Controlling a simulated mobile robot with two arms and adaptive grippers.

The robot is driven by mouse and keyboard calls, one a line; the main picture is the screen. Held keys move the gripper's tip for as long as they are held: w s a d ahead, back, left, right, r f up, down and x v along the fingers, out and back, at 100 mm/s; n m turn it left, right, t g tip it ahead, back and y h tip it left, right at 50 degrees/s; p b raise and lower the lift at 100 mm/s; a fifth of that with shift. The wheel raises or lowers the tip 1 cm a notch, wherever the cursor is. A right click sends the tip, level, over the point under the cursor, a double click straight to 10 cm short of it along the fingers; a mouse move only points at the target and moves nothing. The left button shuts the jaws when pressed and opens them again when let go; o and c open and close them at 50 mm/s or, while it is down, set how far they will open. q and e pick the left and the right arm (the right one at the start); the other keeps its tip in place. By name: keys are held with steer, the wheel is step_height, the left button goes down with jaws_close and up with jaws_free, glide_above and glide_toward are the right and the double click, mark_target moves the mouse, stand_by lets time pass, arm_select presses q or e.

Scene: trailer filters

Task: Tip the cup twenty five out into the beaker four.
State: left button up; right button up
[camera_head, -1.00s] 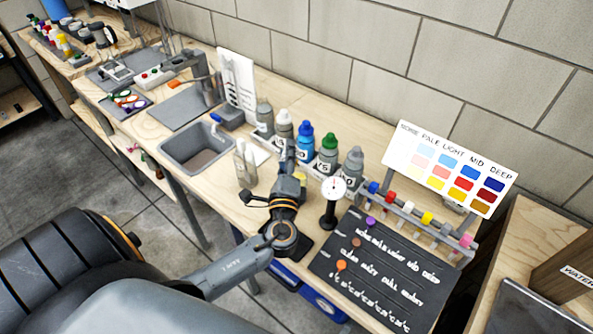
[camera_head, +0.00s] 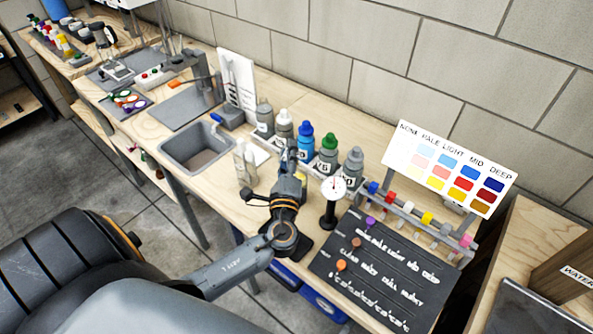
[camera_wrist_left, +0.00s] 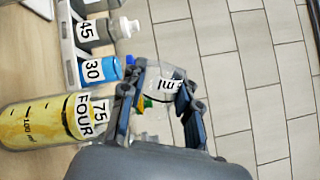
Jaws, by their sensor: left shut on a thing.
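My left gripper (camera_head: 290,152) is over the bench, in front of the row of bottles. In the left wrist view its fingers (camera_wrist_left: 162,82) are shut on a clear cup (camera_wrist_left: 158,88) with a white label. The label is partly hidden and I cannot read its number. Beaker four (camera_wrist_left: 50,122), marked FOUR, holds yellow liquid and is to the left of the gripper in the wrist view, apart from the held cup. In the head view only a little yellow of the beaker (camera_head: 301,180) shows beside my gripper. My right gripper is not in view.
Several capped bottles, one blue (camera_head: 305,142), stand behind the gripper. A dial gauge (camera_head: 333,188) and a black board with knobs (camera_head: 385,275) are to the right. A sink (camera_head: 198,150) is to the left. The wrist view shows containers marked 45 (camera_wrist_left: 93,30) and 30 (camera_wrist_left: 98,71).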

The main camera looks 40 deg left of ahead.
arm_select(q)
steer(key=shift+w+d+r+m+t, duration=0.15)
steer(key=shift+d+m, duration=0.1)
steer(key=shift+m, duration=0.65)
steer(key=shift+w+d+r+m+t, duration=0.1)
steer(key=shift+d+m+t, duration=0.1)
steer(key=shift+m, duration=0.7)
stand_by(1.8)
stand_by(0.8)
